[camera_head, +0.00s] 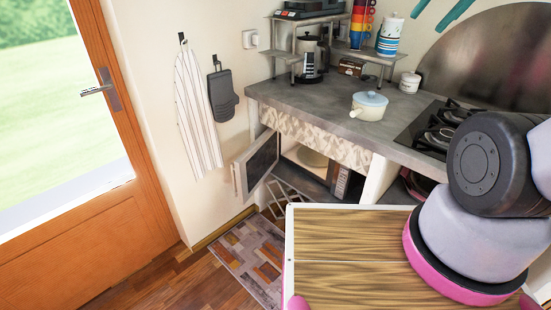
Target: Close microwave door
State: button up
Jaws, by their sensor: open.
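The microwave sits in a recess under the masonry counter, and its control panel (341,183) shows at the right of its front. Its door (257,165) stands wide open, swung out to the left toward the wall. The open cavity shows a round light plate (311,157) inside. My arm's large grey and pink links fill the right side of the view, well apart from the door. My gripper is not in view.
A grey counter (310,102) above the microwave holds a lidded pot (369,105) and a hob (440,130). A wooden-topped surface (350,250) fills the near foreground. A patterned rug (245,255) lies left of it. A striped towel (197,110) hangs on the wall.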

aim_at(253, 167)
jog(key=i+j+z, duration=0.1)
jog(key=j+z, duration=0.25)
jog(key=j, duration=0.15)
jog(key=j+z, duration=0.3)
jog(key=j, duration=0.25)
jog(key=j+z, duration=0.25)
jog(key=j, duration=2.5)
